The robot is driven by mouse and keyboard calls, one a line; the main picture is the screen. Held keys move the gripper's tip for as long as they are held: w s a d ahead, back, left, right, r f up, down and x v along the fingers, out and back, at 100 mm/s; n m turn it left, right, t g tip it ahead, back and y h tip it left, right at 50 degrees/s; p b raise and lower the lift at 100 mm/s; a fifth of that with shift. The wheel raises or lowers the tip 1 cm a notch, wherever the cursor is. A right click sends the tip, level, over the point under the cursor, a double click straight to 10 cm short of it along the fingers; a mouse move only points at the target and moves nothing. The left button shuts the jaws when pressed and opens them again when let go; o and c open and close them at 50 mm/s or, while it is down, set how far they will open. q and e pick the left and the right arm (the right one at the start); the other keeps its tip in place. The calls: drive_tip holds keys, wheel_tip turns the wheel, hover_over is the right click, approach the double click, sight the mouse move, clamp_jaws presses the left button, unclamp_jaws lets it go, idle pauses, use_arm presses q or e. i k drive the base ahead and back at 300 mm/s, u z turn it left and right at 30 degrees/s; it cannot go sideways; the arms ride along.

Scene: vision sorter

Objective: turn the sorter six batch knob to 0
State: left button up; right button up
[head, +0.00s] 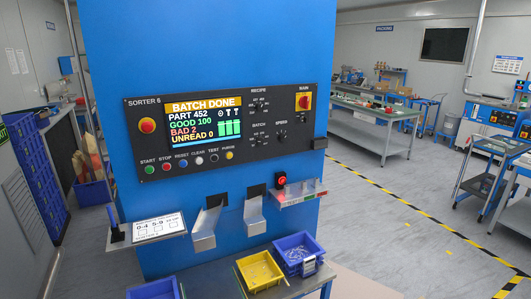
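The sorter 6 control panel (235,128) is a black plate on the front of a tall blue cabinet. The batch knob (259,140) is a small dark knob below the BATCH label, right of the screen; its pointer and scale are too small to read. The recipe knob (259,105) sits above it, and the speed knob is to its right. The lit screen (204,120) reads BATCH DONE, PART 452, GOOD 100, BAD 2, UNREAD 0. Neither of my grippers is in view.
A red stop button (147,125) and a row of coloured buttons flank the screen's left and underside. A red-yellow main switch (305,102) is at upper right. Metal chutes (205,230) and a small shelf (295,197) jut out below. Yellow (259,271) and blue bins (298,252) stand lower.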

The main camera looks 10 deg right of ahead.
sight(260, 140)
drive_tip(key=u, duration=0.55)
drive_tip(key=i, duration=0.45)
drive_tip(key=u, duration=0.7)
drive_tip(key=i, duration=0.7)
drive_tip(key=z, duration=0.1)
